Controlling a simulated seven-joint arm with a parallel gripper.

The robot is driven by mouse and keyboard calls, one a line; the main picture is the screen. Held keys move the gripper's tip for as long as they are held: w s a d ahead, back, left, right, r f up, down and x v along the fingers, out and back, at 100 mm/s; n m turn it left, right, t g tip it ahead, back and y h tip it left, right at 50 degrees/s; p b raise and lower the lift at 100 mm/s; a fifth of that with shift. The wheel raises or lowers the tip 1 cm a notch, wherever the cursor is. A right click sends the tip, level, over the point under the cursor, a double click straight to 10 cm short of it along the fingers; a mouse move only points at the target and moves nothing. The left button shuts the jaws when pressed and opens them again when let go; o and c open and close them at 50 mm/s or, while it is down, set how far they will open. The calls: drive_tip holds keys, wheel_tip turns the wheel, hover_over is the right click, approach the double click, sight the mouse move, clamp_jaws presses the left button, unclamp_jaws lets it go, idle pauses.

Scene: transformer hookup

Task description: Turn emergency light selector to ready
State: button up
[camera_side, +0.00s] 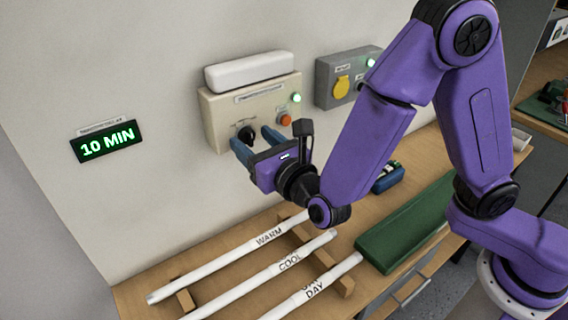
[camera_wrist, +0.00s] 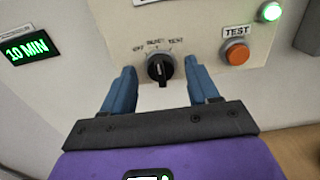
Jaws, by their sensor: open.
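The emergency light selector is a black rotary knob (camera_wrist: 160,68) on a beige wall box (camera_side: 222,112). Labels above it appear to read OFF, READY and TEST, though the small print is blurred. The knob's white mark points roughly up, near the middle label; I cannot tell its exact setting. In the side view the knob (camera_side: 246,134) sits on the box's lower left, partly behind a finger. My gripper (camera_wrist: 163,88) is open, with its blue fingers on either side of the knob and a visible gap on each side. The fingers (camera_side: 257,140) also show close to the box in the side view.
An orange TEST button (camera_wrist: 236,53) and a lit green lamp (camera_wrist: 271,11) are right of the knob. A grey box (camera_side: 340,78) with a yellow cover hangs farther right. A 10 MIN display (camera_side: 107,141) is at left. White tubes (camera_side: 215,265) lie on the bench below.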

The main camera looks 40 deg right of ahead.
drive_tip(key=s, duration=1.6)
drive_tip(key=shift+s, duration=0.3)
drive_tip(key=shift+d, duration=0.1)
drive_tip(key=d+f+m+g+h, duration=0.2)
drive_tip(key=d+m+g+h, duration=0.3)
drive_tip(key=d, duration=0.4)
drive_tip(key=d+f+m+g+h, duration=0.2)
drive_tip(key=d+m+g, duration=0.4)
drive_tip(key=d, duration=0.4)
drive_tip(key=s+d+m+g+y, duration=0.2)
drive_tip(key=s+m+g+y, duration=0.4)
drive_tip(key=s+m, duration=0.5)
drive_tip(key=shift+s+d+f+m+g+y, duration=0.3)
drive_tip(key=shift+m+g+y, duration=0.1)
drive_tip(key=shift+m+y, duration=0.3)
